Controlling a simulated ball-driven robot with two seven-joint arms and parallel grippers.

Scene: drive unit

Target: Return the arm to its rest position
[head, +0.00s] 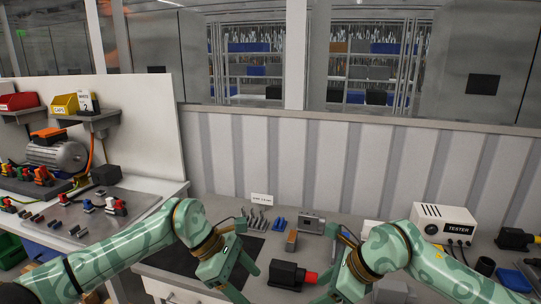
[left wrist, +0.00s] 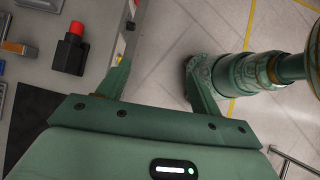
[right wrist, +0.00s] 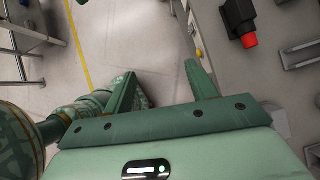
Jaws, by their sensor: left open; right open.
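My left gripper (head: 247,283) is open over the front edge of the workbench (head: 334,216), left of a black block with a red end. In the left wrist view its two fingers (left wrist: 154,68) stand wide apart with only floor between them. My right gripper (head: 328,270) is at the front edge too, right of that block. In the right wrist view its fingers (right wrist: 160,70) are apart and nothing shows between them. Both arms, green and patterned, reach in from the lower corners of the head view.
The black block (head: 287,275) with the red end lies between my grippers. Behind it are hand tools, an orange-grey part (head: 292,240) and a grey metal part (head: 312,223). A white tester (head: 444,224) stands right. A left-hand bench carries a motor (head: 57,156) and connectors.

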